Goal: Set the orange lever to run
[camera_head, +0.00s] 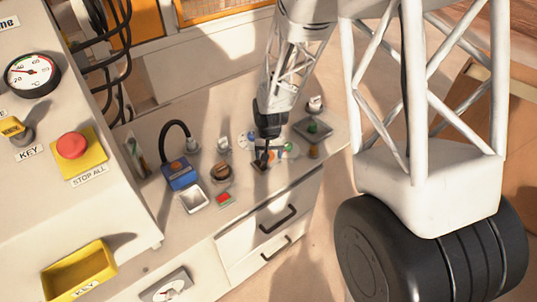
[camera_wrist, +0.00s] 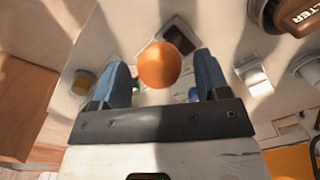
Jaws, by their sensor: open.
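The orange lever's round knob (camera_wrist: 160,65) shows in the wrist view, between my gripper's two blue fingers and seen nearly end on. My gripper (camera_wrist: 163,82) is open, one finger on each side of the knob; I cannot tell whether either touches it. In the head view my gripper (camera_head: 264,160) points down at the bench top, and the lever is small and largely hidden around its fingertips. The lever's setting and any run label cannot be read.
A brown knob (camera_head: 221,172), a blue box (camera_head: 181,176) with a black hose and a red button (camera_head: 223,198) stand left of my gripper. A green button (camera_head: 313,127) and an amber button (camera_head: 313,151) are to the right. Drawers (camera_head: 270,225) lie below the bench edge.

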